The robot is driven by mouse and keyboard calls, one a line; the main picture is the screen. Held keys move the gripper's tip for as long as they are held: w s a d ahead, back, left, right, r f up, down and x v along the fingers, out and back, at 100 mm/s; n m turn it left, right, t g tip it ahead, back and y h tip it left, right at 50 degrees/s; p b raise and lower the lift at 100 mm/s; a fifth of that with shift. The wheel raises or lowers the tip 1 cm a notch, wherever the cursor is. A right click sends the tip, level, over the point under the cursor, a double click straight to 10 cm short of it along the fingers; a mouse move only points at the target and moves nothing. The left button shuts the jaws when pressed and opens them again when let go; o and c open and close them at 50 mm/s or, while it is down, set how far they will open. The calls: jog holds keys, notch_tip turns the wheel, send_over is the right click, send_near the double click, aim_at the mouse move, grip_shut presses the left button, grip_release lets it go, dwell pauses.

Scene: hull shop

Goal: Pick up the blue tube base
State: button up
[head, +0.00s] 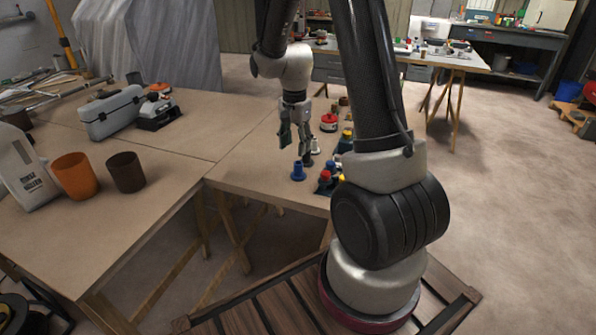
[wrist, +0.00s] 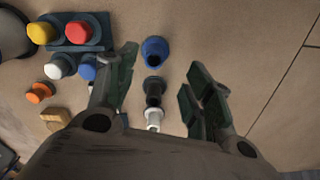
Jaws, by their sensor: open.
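The blue tube base (head: 298,171) stands near the front edge of the right part of the wooden bench. It is a short blue piece with a wider foot. In the wrist view the blue tube base (wrist: 155,51) shows from above, between and a little beyond my fingertips, with a dark opening. My gripper (head: 295,147) is open and empty above the bench, behind the blue base in the head view. In the wrist view my gripper (wrist: 162,62) has its two green-padded fingers spread wide, touching nothing that I can see.
A black piece (wrist: 154,92) and a white piece (wrist: 154,119) stand in line with the blue base, between my fingers. A dark block (wrist: 90,43) with yellow and red caps is close to the left finger. The bench right of my fingers is clear.

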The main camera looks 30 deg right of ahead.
aim_at(298, 163)
jog(key=f, duration=0.5)
jog(key=d+f, duration=0.1)
jog(key=f, duration=0.2)
jog(key=shift+s, duration=0.15)
jog(key=shift+r, duration=0.1)
jog(key=shift+c, duration=0.2)
grip_shut()
